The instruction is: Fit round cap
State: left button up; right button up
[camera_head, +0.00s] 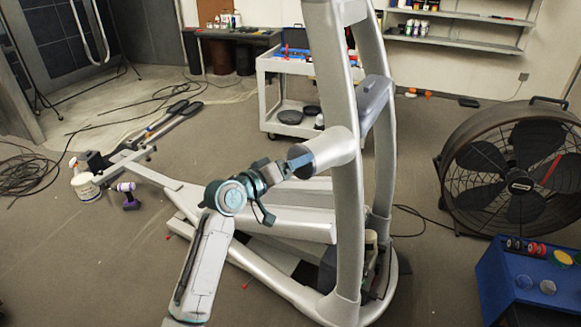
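My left arm comes in from the bottom, left of centre. Its gripper (300,161) is at the end of a light grey cylindrical hub (333,150) that sticks out to the left from the upright of the elliptical frame (346,220). The blue-teal fingertips appear to meet or overlap the hub's end face. I cannot tell whether they are open or shut, or whether they hold a cap. No separate round cap can be made out at the hub. Two dark round discs (290,117) lie on the lower shelf of the white cart. My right gripper is not in view.
The white cart (275,64) stands behind the frame. A large floor fan (515,165) is at right, above a blue box (510,300) with coloured round pieces. A purple drill (129,196), a white tub (84,187) and cables lie at left. Floor at lower left is mostly clear.

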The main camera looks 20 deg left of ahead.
pick_arm(q)
jog(key=shift+r, duration=0.1)
jog(key=o, duration=0.6)
jog(key=shift+o, duration=1.2)
jog(key=shift+w+d, duration=0.1)
jog(key=shift+w, duration=0.05)
jog(key=f+b+v, duration=0.1)
jog(key=b+v, duration=0.2)
jog(key=v, duration=0.7)
jog(key=shift+s+r, duration=0.4)
jog(key=shift+r, duration=0.05)
